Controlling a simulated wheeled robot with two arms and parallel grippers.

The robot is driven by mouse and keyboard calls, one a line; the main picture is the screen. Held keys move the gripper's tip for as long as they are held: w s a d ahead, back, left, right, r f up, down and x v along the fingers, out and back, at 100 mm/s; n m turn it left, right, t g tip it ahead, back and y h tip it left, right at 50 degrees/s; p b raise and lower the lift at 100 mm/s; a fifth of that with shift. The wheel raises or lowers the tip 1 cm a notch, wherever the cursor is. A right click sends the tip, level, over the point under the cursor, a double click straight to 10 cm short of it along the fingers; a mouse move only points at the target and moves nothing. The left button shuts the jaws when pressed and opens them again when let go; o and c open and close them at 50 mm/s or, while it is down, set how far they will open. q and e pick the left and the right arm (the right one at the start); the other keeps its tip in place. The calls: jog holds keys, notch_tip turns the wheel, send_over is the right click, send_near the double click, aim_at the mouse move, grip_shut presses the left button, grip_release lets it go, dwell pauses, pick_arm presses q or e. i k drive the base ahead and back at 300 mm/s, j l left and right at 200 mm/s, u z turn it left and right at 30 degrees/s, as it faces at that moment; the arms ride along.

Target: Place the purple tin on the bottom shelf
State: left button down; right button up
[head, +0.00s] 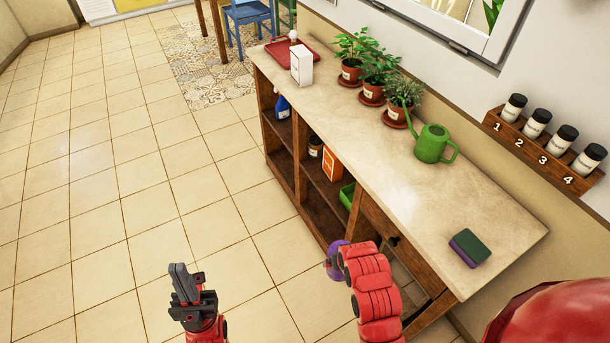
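A purple thing (335,262), probably the purple tin, shows beside the front of the wooden shelf unit. My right arm's red wrist partly covers it. The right gripper is hidden behind that wrist, so I cannot see its fingers or whether they hold the purple thing. My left gripper (186,284) is over the tiled floor, left of the shelf unit and well apart from it. Its dark fingers point up in the picture and hold nothing that I can see. I cannot tell their gap. The bottom shelf (318,217) is partly visible under the middle shelf.
The stone worktop (440,215) carries a red tray (306,49), a white box (301,65), several potted plants, a green watering can (432,144) and a sponge (470,247). An orange box (331,164) and a green bin (347,196) sit inside the unit. The floor at left is clear.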

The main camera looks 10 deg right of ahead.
aim_at(323, 215)
jog(key=i+j, duration=1.75)
jog(key=i+j+z, duration=0.3)
jog(key=z, duration=0.15)
jog(key=i+j+z, duration=0.2)
jog(key=j+z, duration=0.2)
jog(key=i+j+z, duration=0.2)
jog(key=j+z, duration=0.25)
